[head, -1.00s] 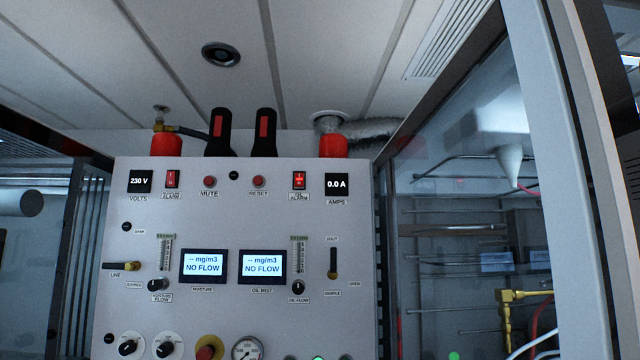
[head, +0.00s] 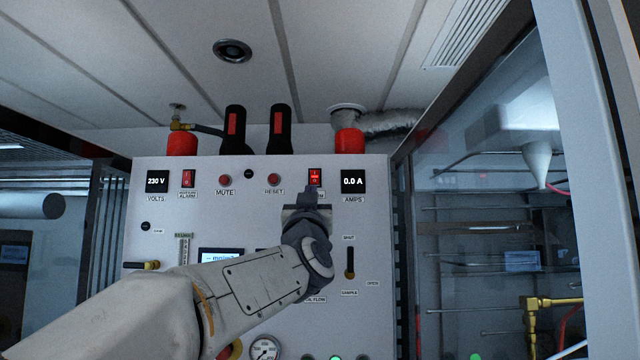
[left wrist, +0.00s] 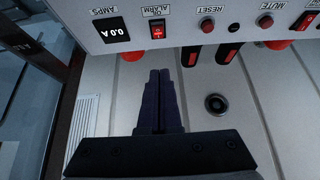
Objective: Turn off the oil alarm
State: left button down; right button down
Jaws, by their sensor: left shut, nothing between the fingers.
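The oil alarm switch (head: 315,177) is a red rocker near the top right of the white panel (head: 150,215). It also shows in the left wrist view (left wrist: 157,30), lit red, above its "OIL ALARM" label, with the picture upside down. My left gripper (head: 307,193) is shut and empty, just below the switch in the head view, its tips covering part of the label. In the left wrist view the two dark fingers (left wrist: 160,75) are together and point toward the switch, with a gap in the picture. Whether the tips touch the panel is unclear. My right gripper is not in view.
The reset button (head: 274,180) and mute button (head: 224,181) are left of the switch, and the amps display (head: 353,181) is right of it. The moisture alarm switch (head: 189,178) is farther left. My left arm hides much of the lower panel.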

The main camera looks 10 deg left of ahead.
pick_arm(q)
jog(key=p, duration=0.8)
send_near(314, 177)
notch_tip(314, 177, up, 5)
jog(key=w, duration=0.2)
jog(key=p, duration=0.1)
jog(key=w+f, duration=0.1)
jog(key=shift+w+a, duration=0.35)
jog(key=shift+w+a+f+p, duration=0.1)
jog(key=shift+w+f+p, duration=0.2)
jog(key=shift+w+p, duration=0.25)
jog(key=shift+w, duration=0.1)
jog(key=shift+f, duration=0.1)
